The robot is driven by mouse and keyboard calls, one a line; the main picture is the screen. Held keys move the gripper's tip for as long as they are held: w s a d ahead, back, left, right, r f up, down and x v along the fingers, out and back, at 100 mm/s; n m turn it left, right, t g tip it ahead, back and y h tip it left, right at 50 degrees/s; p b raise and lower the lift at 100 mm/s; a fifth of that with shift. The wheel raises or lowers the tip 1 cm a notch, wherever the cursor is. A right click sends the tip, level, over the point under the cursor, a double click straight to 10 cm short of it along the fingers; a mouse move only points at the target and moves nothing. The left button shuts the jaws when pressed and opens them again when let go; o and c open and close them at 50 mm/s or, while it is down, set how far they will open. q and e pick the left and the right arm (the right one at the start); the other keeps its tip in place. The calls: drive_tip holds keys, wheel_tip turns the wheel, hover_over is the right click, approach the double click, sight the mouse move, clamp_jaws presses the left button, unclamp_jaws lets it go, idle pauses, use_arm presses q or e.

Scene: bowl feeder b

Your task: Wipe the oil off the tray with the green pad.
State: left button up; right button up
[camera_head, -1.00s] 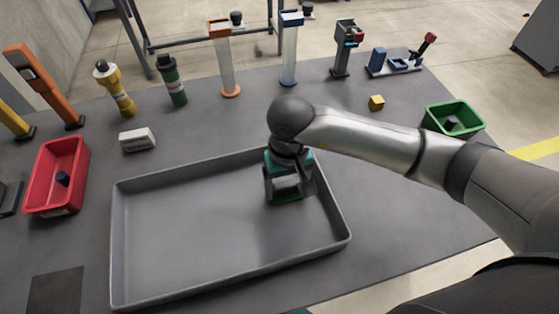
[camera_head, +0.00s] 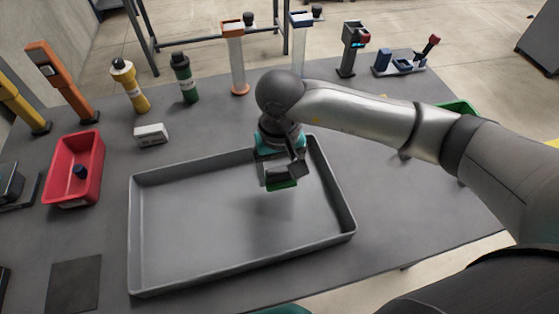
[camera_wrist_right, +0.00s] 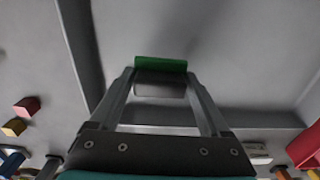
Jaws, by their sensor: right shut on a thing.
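The grey tray (camera_head: 215,235) lies on the table, with its raised rim all round. No oil patch stands out on its floor; I see only soft shading. My right gripper (camera_head: 279,180) is shut on the green pad (camera_head: 284,186) and holds it over the back right part of the tray. The pad looks lifted above the tray floor, with a shadow below it. In the right wrist view the green pad (camera_wrist_right: 160,64) sticks out past a dark grip block between the fingertips. My left gripper is not in view.
A red bin (camera_head: 62,190) stands left of the tray and a green bin (camera_head: 462,107) is partly hidden behind my right arm. A white block (camera_head: 151,135) and several bottles and dispensers line the back. A dark square plate (camera_head: 73,285) lies front left.

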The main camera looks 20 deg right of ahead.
drive_tip(key=shift+r+p, duration=0.55)
drive_tip(key=shift+r, duration=0.95)
